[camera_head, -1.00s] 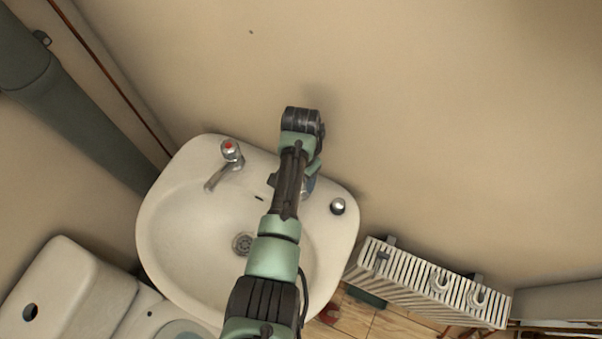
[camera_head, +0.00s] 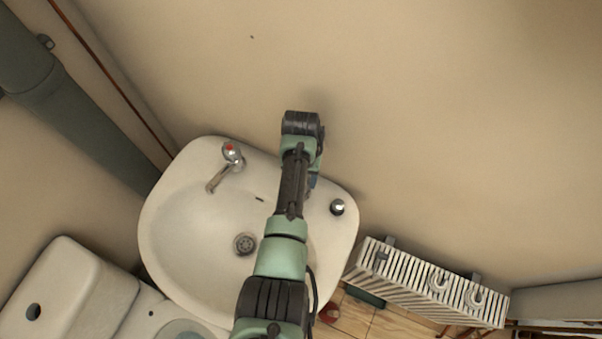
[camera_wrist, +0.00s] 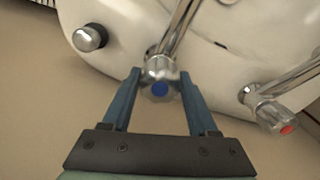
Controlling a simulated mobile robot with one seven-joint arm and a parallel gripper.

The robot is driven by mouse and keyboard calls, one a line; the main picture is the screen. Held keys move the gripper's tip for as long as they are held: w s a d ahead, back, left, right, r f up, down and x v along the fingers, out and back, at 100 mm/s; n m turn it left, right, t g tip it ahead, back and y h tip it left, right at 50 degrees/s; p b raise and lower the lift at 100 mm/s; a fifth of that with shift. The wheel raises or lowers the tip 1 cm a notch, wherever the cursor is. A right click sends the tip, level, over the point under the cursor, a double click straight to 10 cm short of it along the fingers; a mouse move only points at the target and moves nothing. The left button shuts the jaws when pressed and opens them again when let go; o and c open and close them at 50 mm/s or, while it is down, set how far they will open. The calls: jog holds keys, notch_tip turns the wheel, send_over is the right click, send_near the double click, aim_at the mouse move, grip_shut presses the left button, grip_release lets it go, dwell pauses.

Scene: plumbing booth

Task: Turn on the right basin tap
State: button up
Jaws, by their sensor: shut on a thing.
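The right basin tap (camera_wrist: 160,75) is chrome with a blue dot on its handle. In the wrist view its handle sits between the two blue fingers of my gripper (camera_wrist: 157,83), which are shut on it. In the head view my arm hides this tap and most of my gripper (camera_head: 314,180). The left basin tap (camera_head: 232,160), with a red dot, stands on the basin (camera_head: 180,225) apart from my gripper; it also shows in the wrist view (camera_wrist: 272,110). I cannot make out any water.
A round chrome knob (camera_head: 337,207) stands on the basin's right rim. The wall lies close behind the taps. A toilet (camera_head: 75,290) is at lower left and a white radiator (camera_head: 425,285) at lower right. The basin bowl is clear.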

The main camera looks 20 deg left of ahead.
jog(key=shift+w, duration=0.1)
jog(key=o, duration=1.4)
notch_tip(320, 180, up, 13)
jog(key=shift+r+b, duration=0.1)
jog(key=shift+b, duration=0.25)
